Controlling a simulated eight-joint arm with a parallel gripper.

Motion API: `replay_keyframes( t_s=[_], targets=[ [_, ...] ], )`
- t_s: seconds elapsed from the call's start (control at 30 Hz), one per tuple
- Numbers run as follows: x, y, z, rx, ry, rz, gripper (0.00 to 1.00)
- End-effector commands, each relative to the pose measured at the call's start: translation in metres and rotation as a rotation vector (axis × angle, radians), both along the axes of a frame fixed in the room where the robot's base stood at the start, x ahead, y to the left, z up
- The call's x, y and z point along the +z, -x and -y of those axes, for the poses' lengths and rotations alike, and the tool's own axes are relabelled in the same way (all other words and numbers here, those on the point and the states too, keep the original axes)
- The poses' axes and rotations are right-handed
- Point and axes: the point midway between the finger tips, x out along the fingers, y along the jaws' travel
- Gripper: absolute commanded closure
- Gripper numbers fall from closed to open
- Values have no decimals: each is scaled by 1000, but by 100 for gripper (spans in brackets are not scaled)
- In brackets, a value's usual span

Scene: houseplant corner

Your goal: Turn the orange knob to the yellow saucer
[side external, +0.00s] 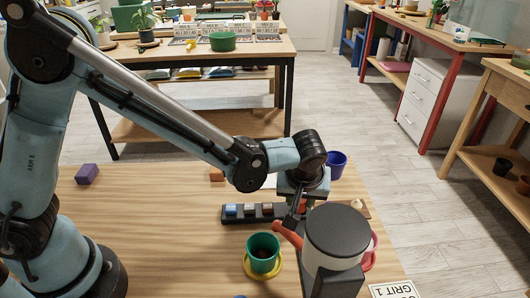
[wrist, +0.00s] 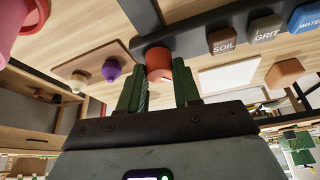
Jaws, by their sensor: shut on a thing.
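The orange knob (wrist: 158,62) sits at the end of a black bar (wrist: 185,35) and shows between my gripper's fingers (wrist: 159,88) in the wrist view. My gripper (side external: 299,212) is shut on the knob; the dispenser and the fingers hide most of it in the side view. The yellow saucer (side external: 277,266) lies on the table to the left of the dispenser, with a green pot (side external: 263,247) standing on it. An orange spout (side external: 287,235) juts up and left from the dispenser (side external: 333,266), its tip near the pot's far side.
The black-topped dispenser stands close in front of my gripper. Buttons labelled SOIL (wrist: 222,42), GRIT (wrist: 266,28) and WATER (wrist: 305,18) line the bar. A blue pot (side external: 337,163) is behind, a pink pot (side external: 371,252) at right. The table's left middle is mostly clear.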

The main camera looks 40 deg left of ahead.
Motion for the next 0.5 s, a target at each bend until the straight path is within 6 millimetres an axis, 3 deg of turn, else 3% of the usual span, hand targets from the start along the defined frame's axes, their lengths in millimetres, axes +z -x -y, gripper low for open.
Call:
replay_keyframes(
  t_s=[0.5],
  targets=[
    [0, -1, 1, 261, 1, -1, 98]
  ],
)
